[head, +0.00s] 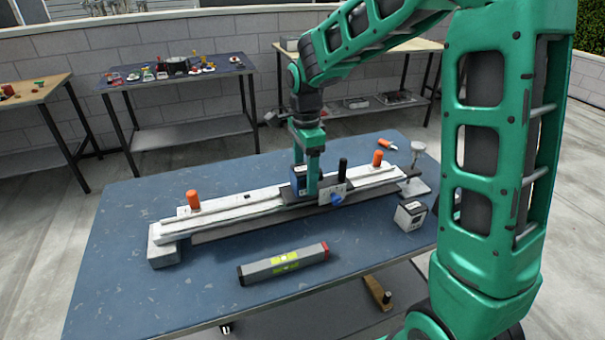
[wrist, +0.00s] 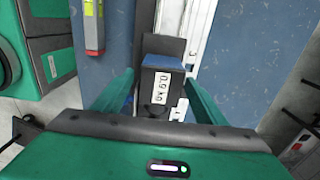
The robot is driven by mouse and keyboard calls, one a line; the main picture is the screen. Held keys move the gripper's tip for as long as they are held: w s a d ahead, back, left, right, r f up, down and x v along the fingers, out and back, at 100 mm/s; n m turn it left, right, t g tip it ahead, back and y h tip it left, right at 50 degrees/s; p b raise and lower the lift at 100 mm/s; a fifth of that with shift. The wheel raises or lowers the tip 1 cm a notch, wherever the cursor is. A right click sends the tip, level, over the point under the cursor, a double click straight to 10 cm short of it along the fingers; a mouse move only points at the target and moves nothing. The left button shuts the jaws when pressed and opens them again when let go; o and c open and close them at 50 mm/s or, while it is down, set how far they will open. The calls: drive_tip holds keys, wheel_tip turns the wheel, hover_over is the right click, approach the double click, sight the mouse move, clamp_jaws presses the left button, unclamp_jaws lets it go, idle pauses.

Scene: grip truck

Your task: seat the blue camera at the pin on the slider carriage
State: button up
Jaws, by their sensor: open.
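The blue camera (head: 299,181), a small dark-blue block, sits at the slider carriage (head: 327,197) on the long white and grey slider rail (head: 240,213). My gripper (head: 306,178) is lowered over it with its green fingers on either side, open. In the wrist view the camera (wrist: 160,62) shows between the fingers, with a white "0.9 kg" label. Gaps seem to show beside it. The pin is hidden, so I cannot tell whether the camera is fully seated.
Orange knobs (head: 193,199) stand at the rail's ends. The blue table (head: 130,215) is clear at left. Other benches stand behind.

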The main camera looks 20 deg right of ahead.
sight(305, 168)
wheel_tip(305, 168, up, 11)
drive_tip(key=shift+w+f, duration=0.1)
drive_tip(key=shift+f, duration=0.05)
idle(0.4)
drive_tip(key=s+d+f+n, duration=0.1)
drive_tip(key=s+d+n, duration=0.3)
drive_tip(key=s+d, duration=0.55)
drive_tip(key=s+d+f+n, duration=0.2)
drive_tip(key=s+d+n, duration=0.3)
drive_tip(key=s, duration=0.7)
drive_tip(key=s+d+f+n, duration=0.2)
drive_tip(key=s+f, duration=0.2)
drive_tip(key=s, duration=0.6)
drive_tip(key=shift+n, duration=0.3)
